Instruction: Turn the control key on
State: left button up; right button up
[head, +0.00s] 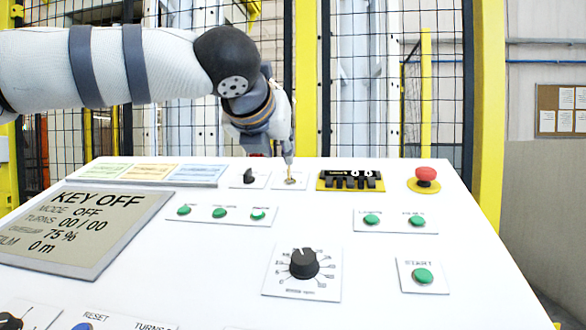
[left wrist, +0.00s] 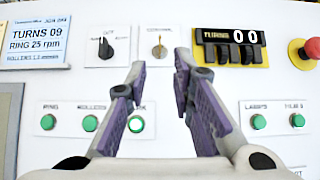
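The control key (head: 290,179) is a small brass-coloured key on a white plate at the back of the sloped panel. In the left wrist view the control key (left wrist: 159,49) stands upright in line with the gap between my fingers. My left gripper (head: 288,158) points down at the key from above, very close to it. In the left wrist view my left gripper (left wrist: 160,65) has its fingers apart with nothing between them; whether they touch the key is unclear. The display (head: 85,228) reads KEY OFF, MODE OFF. My right gripper is not in view.
A black selector switch (head: 249,176) sits left of the key. A black and yellow turns counter (head: 350,181) sits right of it, then a red emergency button (head: 426,175). Green buttons (head: 219,213) lie in front. A black dial (head: 304,264) stands nearer.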

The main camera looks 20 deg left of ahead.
aim_at(288, 169)
pick_arm(q)
jog(key=x, duration=1)
jog(key=shift+w+a+f, duration=0.1)
jog(key=shift+w, duration=0.15)
jog(key=shift+c, duration=0.2)
grip_shut()
